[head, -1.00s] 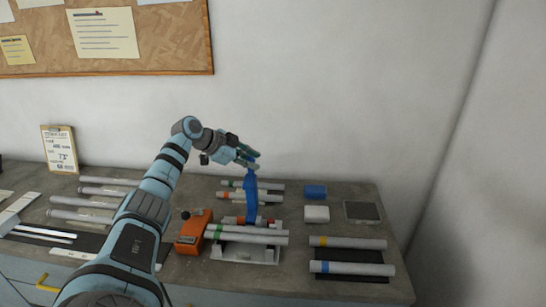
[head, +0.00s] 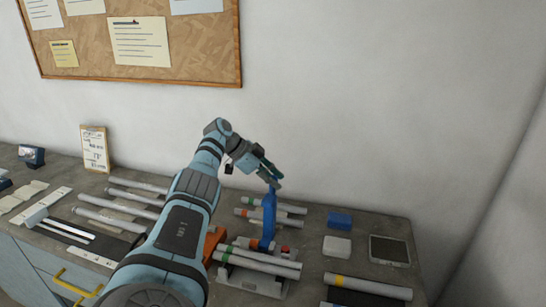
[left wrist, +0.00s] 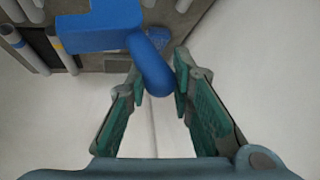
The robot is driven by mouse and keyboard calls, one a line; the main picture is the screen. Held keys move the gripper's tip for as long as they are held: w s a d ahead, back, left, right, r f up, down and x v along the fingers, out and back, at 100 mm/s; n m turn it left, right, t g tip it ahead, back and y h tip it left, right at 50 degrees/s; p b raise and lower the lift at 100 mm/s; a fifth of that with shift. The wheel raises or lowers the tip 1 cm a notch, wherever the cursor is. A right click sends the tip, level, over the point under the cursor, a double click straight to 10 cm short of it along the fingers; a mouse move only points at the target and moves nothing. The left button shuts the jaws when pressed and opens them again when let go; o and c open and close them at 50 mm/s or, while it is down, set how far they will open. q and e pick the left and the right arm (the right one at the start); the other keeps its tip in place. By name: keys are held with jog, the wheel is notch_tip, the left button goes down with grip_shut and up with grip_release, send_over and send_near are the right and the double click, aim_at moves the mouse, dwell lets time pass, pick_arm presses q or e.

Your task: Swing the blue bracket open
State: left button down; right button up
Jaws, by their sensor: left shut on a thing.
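The blue bracket (head: 268,218) stands upright on the frame jig (head: 252,280) in the head view, its top end at my left gripper (head: 274,181). In the left wrist view the bracket (left wrist: 105,25) is large, and its rounded end reaches between the fingertips of my left gripper (left wrist: 157,82). The left gripper is shut on this end. Grey tubes (head: 258,258) with green and orange bands lie across the jig in front of the bracket's foot. My left forearm hides part of the bench left of the jig. My right gripper is not in view.
An orange block (head: 213,243) stands left of the jig, partly behind my arm. More tubes lie behind the bracket, on the left (head: 115,216) and at the front right (head: 368,287). A blue box (head: 339,219), a white box (head: 337,246) and a dark tray (head: 389,250) sit on the right.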

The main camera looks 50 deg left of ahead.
pick_arm(q)
jog(key=c, duration=1.4)
grip_release()
jog(key=shift+d+f, duration=0.1)
jog(key=shift+d, duration=0.05)
jog(key=shift+o, duration=0.2)
jog(key=shift+s+a+r, duration=0.15)
jog(key=shift+a+r, duration=0.05)
jog(key=shift+r, duration=0.1)
jog(key=v, duration=1.1)
jog(key=shift+r, duration=0.2)
